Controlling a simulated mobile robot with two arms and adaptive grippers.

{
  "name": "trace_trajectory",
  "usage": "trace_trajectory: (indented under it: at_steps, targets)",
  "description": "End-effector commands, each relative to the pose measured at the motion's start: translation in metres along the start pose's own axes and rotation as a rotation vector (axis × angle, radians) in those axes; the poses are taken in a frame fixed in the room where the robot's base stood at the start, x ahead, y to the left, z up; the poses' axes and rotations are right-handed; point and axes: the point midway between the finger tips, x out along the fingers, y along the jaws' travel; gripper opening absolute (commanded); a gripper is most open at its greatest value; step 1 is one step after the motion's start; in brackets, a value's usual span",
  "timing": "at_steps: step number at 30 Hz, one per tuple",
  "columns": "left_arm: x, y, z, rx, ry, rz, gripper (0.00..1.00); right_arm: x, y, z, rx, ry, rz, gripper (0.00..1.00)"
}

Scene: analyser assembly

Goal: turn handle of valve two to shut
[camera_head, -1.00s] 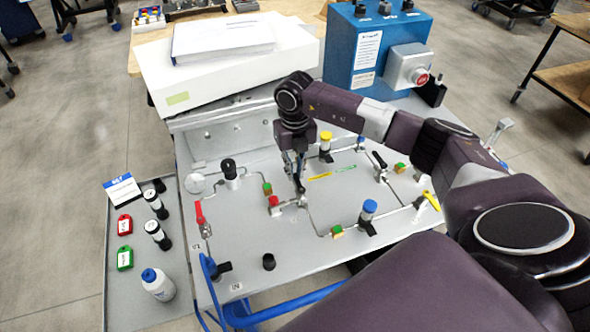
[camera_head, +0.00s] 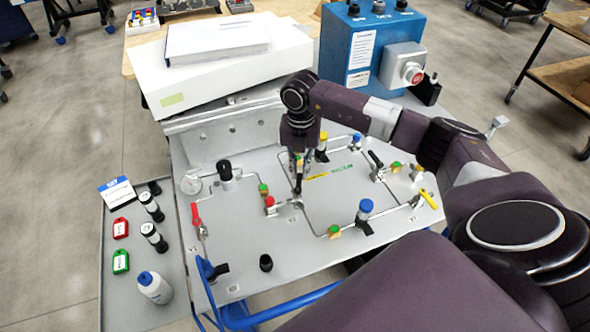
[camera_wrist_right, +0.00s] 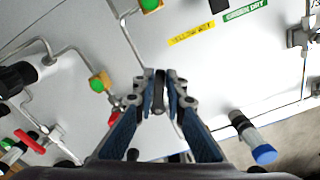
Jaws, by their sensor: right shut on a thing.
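My right gripper (camera_head: 298,188) reaches down from above onto a small valve near the middle of the grey panel (camera_head: 265,225). In the right wrist view its fingertips (camera_wrist_right: 160,92) are closed together on a narrow dark handle (camera_wrist_right: 159,80). The fingers hide most of the handle and the valve body, and I cannot read a number there. A red-topped fitting (camera_head: 269,202) sits just left of the gripper. My left gripper is not in view.
Other fittings stand close by: a blue-capped one (camera_head: 365,207), a black lever (camera_head: 375,158), a yellow lever (camera_head: 428,199) and a red lever (camera_head: 195,214). A blue box (camera_head: 362,45) stands behind. The panel's front middle is mostly clear.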

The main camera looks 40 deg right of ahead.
Motion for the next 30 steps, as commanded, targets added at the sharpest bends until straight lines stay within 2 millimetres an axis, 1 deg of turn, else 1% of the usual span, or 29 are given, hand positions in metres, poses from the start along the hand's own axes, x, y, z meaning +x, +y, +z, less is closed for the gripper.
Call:
trace_trajectory:
  at_steps: [10,18,30]
  targets:
    - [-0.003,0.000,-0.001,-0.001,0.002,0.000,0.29,-0.002,-0.017,-0.002,0.329,0.000,0.001,0.00]
    - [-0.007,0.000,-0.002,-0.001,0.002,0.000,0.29,-0.002,-0.029,-0.008,0.584,0.000,0.001,0.00]
    - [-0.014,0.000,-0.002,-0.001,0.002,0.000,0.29,-0.002,-0.040,-0.019,0.915,-0.002,0.003,0.00]
